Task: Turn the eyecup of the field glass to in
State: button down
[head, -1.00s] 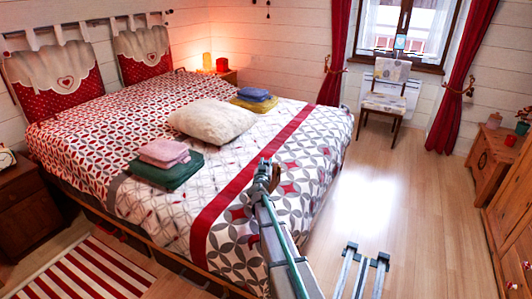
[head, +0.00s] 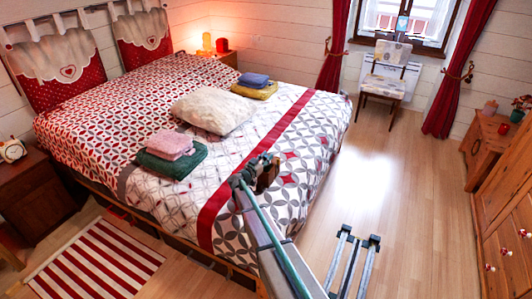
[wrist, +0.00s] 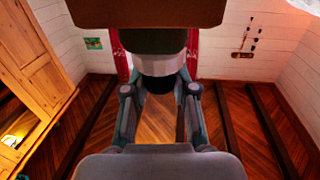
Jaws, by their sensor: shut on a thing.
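The field glass (head: 267,174) shows as a small brown shape at the end of my arm, in front of the bed in the head view. In the wrist view its broad brown body (wrist: 145,12) is at the top, with a dark barrel, a pale ring (wrist: 157,65) and a black end (wrist: 158,84) below. My gripper (wrist: 160,88) is shut on the field glass, with a fingertip on each side near the black end. It also shows in the head view (head: 246,177). I cannot tell how far the eyecup is turned.
A bed (head: 290,195) with folded towels (head: 172,155) and a pillow (head: 213,107) lies behind my gripper in the head view. A chair (head: 385,75) stands by the window. A wooden dresser (head: 500,200) is at the right.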

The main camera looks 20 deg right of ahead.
jog(key=m+g, duration=0.1)
jog(key=m+g+h+p, duration=0.1)
jog(key=g, duration=0.1)
jog(key=shift+w+h, duration=0.2)
jog(key=shift+h, duration=0.1)
jog(key=shift+s+m+g+h, duration=0.1)
jog(key=shift+m+g+h, duration=0.2)
jog(key=shift+m+g, duration=0.75)
jog(key=shift+s+g, duration=0.1)
jog(key=shift+g, duration=0.25)
jog(key=c, duration=0.9)
grip_release()
jog(key=a, duration=0.4)
jog(key=s+a, duration=0.1)
jog(key=a, duration=0.3)
jog(key=s+a, duration=0.1)
jog(key=a, duration=0.2)
jog(key=shift+s+a, duration=0.15)
jog(key=shift+a, duration=0.25)
